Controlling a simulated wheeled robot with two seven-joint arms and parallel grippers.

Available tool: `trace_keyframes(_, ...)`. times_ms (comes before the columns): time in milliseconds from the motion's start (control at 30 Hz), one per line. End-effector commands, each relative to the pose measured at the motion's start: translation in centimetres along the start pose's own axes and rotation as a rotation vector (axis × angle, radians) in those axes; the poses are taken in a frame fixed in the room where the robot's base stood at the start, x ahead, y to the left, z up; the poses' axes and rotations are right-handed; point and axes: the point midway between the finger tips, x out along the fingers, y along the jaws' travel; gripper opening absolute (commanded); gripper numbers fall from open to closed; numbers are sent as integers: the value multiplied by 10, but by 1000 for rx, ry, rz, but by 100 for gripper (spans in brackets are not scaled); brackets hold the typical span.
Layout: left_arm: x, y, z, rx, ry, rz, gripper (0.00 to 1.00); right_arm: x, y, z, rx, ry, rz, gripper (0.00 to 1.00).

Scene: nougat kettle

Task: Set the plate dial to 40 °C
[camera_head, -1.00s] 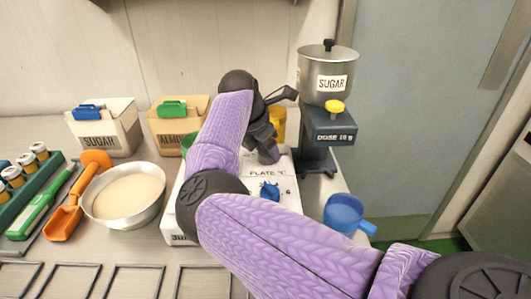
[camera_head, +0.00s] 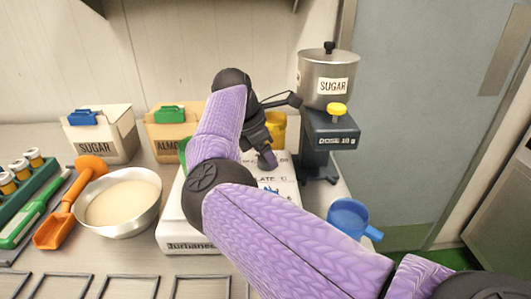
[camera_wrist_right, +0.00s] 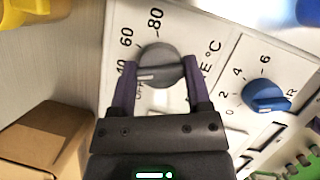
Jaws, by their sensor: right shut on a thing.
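The plate dial (camera_wrist_right: 158,65) is a dark grey round knob on the white panel of the hot plate (camera_wrist_right: 222,28). Its scale reads OFF, 40, 60 and 80, with °C at the right. My right gripper (camera_wrist_right: 160,76) is shut on the dial, one purple finger on each side. The dial's white pointer line faces lower left, on the OFF and 40 side; I cannot tell its exact mark. In the head view my right gripper (camera_head: 264,146) is over the hot plate (camera_head: 172,228), and my arm hides much of the panel. My left gripper is not in view.
A blue knob (camera_wrist_right: 267,96) with its own number scale sits right of the dial. The sugar dispenser (camera_head: 327,85) and boxes (camera_head: 100,148) stand behind.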

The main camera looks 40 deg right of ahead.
Motion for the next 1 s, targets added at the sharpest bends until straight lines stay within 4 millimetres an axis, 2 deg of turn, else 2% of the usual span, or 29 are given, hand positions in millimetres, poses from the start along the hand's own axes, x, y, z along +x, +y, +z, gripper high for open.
trace_keyframes(100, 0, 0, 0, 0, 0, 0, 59, 0, 0, 0, -1, 1, 1, 4)
trace_keyframes(133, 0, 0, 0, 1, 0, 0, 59, 0, 0, 0, -1, 1, 1, 65)
trace_keyframes(300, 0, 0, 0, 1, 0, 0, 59, 0, 0, 0, -1, 1, 1, 97)
trace_keyframes(567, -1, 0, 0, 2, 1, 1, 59, -5, 0, 0, -1, 1, 2, 97)
trace_keyframes(667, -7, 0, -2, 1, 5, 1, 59, -26, 0, 1, -2, 1, 5, 97)
trace_keyframes(800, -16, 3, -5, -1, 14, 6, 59, -64, 0, 1, -3, 2, 6, 97)
trace_keyframes(900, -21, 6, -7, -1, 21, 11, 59, -85, 0, 1, -2, 1, 4, 97)
trace_keyframes(1000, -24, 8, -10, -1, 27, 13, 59, -97, 0, 1, -2, 1, 3, 97)
